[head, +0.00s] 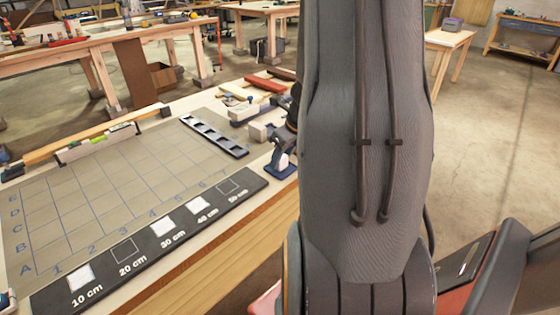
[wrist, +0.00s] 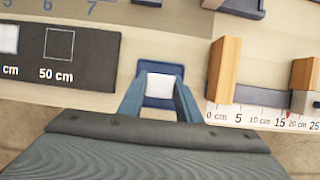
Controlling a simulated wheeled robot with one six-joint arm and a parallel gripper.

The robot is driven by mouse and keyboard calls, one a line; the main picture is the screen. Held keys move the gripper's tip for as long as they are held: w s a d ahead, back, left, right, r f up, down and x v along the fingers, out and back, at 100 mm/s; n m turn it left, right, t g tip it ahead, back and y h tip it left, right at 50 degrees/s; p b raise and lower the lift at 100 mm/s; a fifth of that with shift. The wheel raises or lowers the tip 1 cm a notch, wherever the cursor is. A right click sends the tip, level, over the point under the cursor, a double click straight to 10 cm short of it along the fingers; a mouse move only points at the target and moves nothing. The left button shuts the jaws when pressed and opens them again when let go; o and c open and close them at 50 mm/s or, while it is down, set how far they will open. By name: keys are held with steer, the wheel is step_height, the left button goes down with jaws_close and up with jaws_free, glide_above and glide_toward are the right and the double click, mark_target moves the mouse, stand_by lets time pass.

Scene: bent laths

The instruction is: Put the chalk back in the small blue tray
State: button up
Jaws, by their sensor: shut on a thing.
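The chalk is a white block (wrist: 160,87) in the wrist view. My gripper (wrist: 160,92) is shut on it, with one blue-grey finger on each side. The small blue tray (wrist: 161,65) shows as a dark blue rim around and behind the chalk, directly under my gripper. I cannot tell whether the chalk rests inside the tray or is held just above it. In the head view my gripper (head: 284,148) is partly hidden by my arm, close over the tray (head: 279,172) at the bench's right edge.
A black strip (head: 150,238) marked in centimetres lies left of the tray, with white squares and empty outlines. A gridded mat (head: 85,190) lies behind it. Right of the tray in the wrist view are a wooden block (wrist: 224,70) and a ruler (wrist: 260,117).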

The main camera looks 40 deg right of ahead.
steer(key=shift+f, duration=0.2)
steer(key=shift+f, duration=0.1)
steer(key=o, duration=0.7)
steer(key=shift+o, duration=0.2)
